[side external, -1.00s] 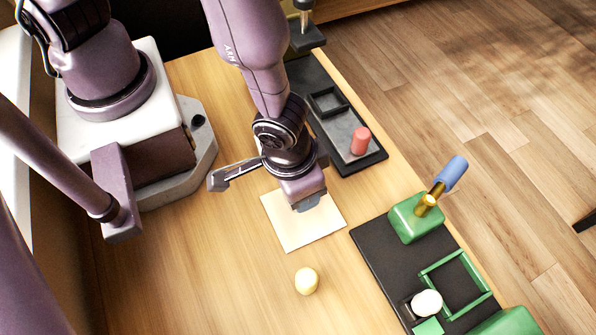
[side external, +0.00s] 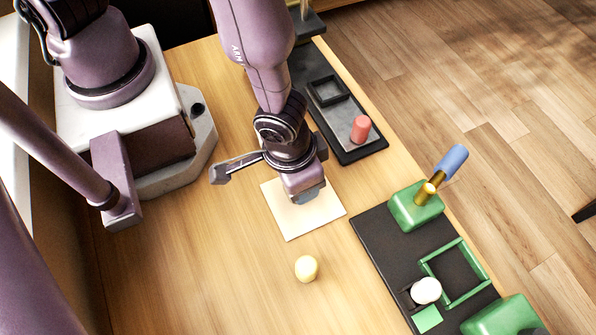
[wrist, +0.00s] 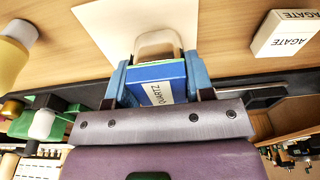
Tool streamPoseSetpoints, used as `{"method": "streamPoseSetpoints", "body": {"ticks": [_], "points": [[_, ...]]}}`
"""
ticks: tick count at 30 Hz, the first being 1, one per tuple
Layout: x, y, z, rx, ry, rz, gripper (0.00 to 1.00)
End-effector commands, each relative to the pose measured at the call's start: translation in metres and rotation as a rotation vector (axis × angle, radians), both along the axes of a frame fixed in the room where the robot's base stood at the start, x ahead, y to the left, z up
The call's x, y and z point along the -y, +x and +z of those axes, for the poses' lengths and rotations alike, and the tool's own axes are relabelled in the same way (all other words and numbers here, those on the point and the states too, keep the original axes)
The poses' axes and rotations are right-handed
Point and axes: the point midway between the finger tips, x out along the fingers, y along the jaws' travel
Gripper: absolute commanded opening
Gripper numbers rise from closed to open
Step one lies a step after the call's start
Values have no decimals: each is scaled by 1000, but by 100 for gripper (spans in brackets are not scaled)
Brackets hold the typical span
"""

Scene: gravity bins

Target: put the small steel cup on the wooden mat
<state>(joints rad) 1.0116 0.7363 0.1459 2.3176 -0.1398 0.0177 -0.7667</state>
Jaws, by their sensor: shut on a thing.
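The mat (side external: 292,221) is a pale cream square on the table; part of it also shows in the wrist view (wrist: 97,38). My gripper (side external: 310,196) points down over the mat's upper right part. In the wrist view my gripper (wrist: 157,82) has its blue-grey fingers on both sides of a blue box (wrist: 150,71) labelled QUARTZ, and seems shut on it. A beige rounded shape (wrist: 158,42) shows just past the fingertips against the mat; I cannot tell what it is. I cannot make out a steel cup in either view.
A pale yellow rounded thing (side external: 306,268) stands below the mat. A dark tray with green fixtures (side external: 376,237) lies to the right. A dark tray (side external: 358,155) with a pink cylinder (side external: 361,128) is above.

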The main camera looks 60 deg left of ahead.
Motion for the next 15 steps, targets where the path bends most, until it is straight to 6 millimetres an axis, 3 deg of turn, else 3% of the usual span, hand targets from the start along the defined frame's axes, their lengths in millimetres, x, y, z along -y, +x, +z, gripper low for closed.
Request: {"method": "streamPoseSetpoints", "body": {"ticks": [9, 10, 13, 15], "points": [[0, 0, -5, 0, 0, 0, 11], [0, 0, -5, 0, 0, 0, 53], [0, 0, -5, 0, 0, 0, 76], [0, 0, -5, 0, 0, 0, 78]]}}
